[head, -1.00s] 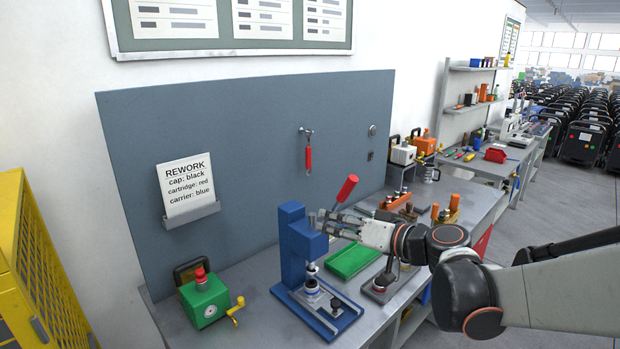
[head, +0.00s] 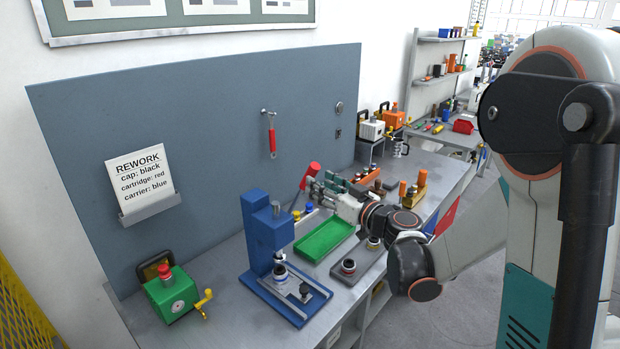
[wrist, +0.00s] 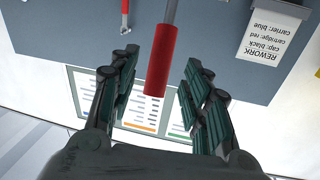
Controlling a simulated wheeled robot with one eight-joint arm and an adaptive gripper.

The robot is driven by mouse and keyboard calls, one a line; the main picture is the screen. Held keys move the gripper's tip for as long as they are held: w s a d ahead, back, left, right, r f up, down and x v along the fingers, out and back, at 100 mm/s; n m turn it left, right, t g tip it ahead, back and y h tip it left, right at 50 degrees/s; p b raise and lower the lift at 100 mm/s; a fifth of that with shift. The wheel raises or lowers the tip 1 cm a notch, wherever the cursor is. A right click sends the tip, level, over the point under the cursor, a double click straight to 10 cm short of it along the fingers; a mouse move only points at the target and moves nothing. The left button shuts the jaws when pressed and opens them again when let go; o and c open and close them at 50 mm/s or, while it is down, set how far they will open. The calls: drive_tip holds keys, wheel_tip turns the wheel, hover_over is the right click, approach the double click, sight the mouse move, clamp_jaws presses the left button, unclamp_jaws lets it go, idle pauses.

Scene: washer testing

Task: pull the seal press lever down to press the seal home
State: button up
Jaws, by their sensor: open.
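The blue seal press (head: 264,234) stands on the bench, with a pump part (head: 279,272) with a pale ring under its ram. Its lever slants up to the right and ends in a red handle (head: 311,170). My gripper (head: 322,190) is open just right of the handle, its fingers pointing left toward it. In the wrist view the red handle (wrist: 161,62) lies between the spread fingers of my gripper (wrist: 158,88), with visible gaps on both sides. Whether a finger touches the handle elsewhere cannot be told.
A green tray (head: 326,238) and a grey fixture (head: 358,264) lie right of the press. A green pump housing (head: 171,293) with a yellow crank stands to its left. A red-handled tool (head: 271,137) hangs on the back panel. Orange-topped parts stand farther right.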

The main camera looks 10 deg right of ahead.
sight(302, 191)
drive_tip(key=x, duration=0.5)
drive_tip(key=shift+w+a, duration=0.15)
drive_tip(key=shift+w, duration=0.15)
drive_tip(key=shift+c, duration=0.4)
clamp_jaws()
